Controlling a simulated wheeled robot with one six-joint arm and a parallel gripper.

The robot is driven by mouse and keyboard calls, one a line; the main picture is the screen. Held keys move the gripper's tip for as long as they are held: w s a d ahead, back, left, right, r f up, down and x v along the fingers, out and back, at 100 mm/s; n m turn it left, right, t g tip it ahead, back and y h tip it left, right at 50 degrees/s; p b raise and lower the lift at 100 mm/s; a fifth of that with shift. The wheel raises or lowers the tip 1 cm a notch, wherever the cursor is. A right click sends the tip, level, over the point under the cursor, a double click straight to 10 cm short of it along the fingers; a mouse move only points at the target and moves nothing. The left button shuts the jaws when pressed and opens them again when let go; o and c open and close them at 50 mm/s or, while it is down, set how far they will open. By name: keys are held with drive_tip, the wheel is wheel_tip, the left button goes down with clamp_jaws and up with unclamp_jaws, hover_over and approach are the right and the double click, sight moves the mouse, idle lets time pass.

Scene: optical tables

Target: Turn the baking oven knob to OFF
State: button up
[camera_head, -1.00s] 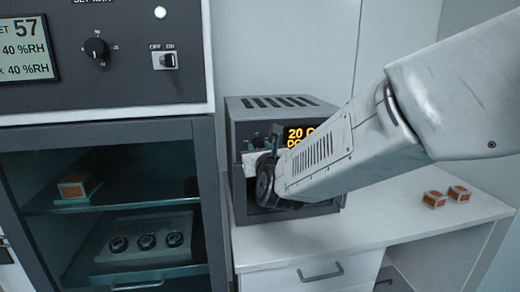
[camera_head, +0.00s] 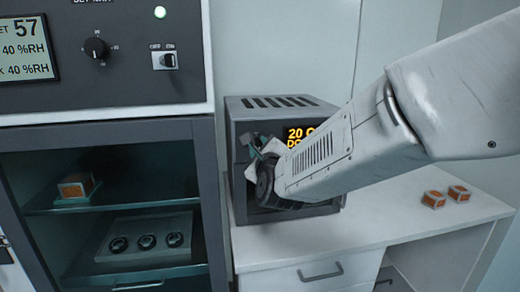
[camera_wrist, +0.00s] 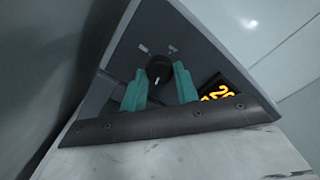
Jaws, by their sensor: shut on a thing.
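The baking oven (camera_head: 262,114) is a dark grey box with slots on top and a lit orange display (camera_head: 300,134) on its front. Its round black knob (camera_wrist: 159,68) shows in the wrist view, with a pale pointer line and two small marks above it on the panel. The mark lettering is too small to read. My gripper (camera_wrist: 160,84) is shut on the knob, one teal finger on either side. In the head view my gripper (camera_head: 262,146) is tilted at the oven's front, and my arm hides the knob and much of the front.
The oven stands on a white counter (camera_head: 380,232), with two small orange-and-white boxes (camera_head: 446,196) to the right. A dark cabinet (camera_head: 210,190) stands close on the left, under a control panel with its own knob (camera_head: 96,48) and OFF/ON switch (camera_head: 166,60).

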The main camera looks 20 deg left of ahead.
drive_tip(key=n, duration=0.4)
drive_tip(key=shift+n, duration=0.3)
drive_tip(key=n, duration=1.2)
drive_tip(key=shift+n, duration=0.3)
drive_tip(key=n, duration=0.3)
drive_tip(key=shift+f+n, duration=0.1)
drive_tip(key=shift+n, duration=0.2)
drive_tip(key=n, duration=0.4)
drive_tip(key=shift+n, duration=0.3)
drive_tip(key=n, duration=0.3)
drive_tip(key=shift+n, duration=2)
